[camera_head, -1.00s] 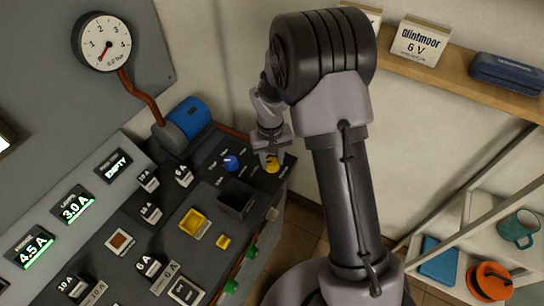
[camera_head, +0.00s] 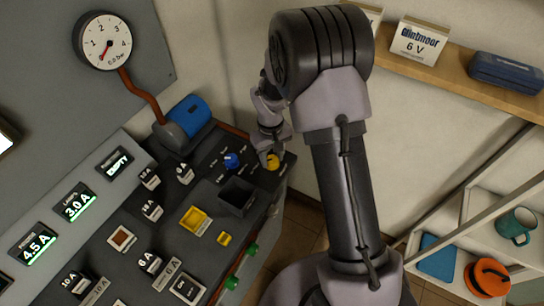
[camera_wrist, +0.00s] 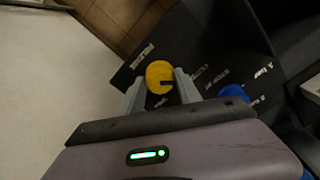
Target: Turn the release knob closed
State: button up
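A round yellow knob (camera_head: 272,161) sits at the far right end of the dark console panel. It also shows in the wrist view (camera_wrist: 160,76), with a dark mark on its right side. My gripper (camera_head: 266,157) is down at the yellow knob. In the wrist view my gripper (camera_wrist: 159,80) is open, with one finger on each side of the yellow knob. Whether the fingers touch it is unclear.
A pressure gauge (camera_head: 106,42) hangs at the upper left, above a blue motor-like cylinder (camera_head: 189,116). A wall shelf (camera_head: 450,77) is at the right.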

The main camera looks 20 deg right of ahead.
aim_at(271, 160)
jog(key=shift+o, duration=1.3)
notch_tip(271, 160, up, 17)
jog(key=p, duration=0.5)
jog(key=shift+a+r, duration=0.2)
jog(key=shift+a, duration=0.05)
jog(key=shift+s, duration=0.1)
jog(key=s+a+r+m+t+y+b, duration=0.1)
jog(key=s+a+r+m+t+b, duration=0.15)
jog(key=s+r+b, duration=0.5)
jog(key=s+m+t+y+b, duration=0.1)
jog(key=s+m+t, duration=0.2)
jog(key=s, duration=1.3)
jog(key=shift+s+a+m, duration=0.15)
jog(key=shift+a+m, duration=0.3)
jog(key=shift+m, duration=0.2)
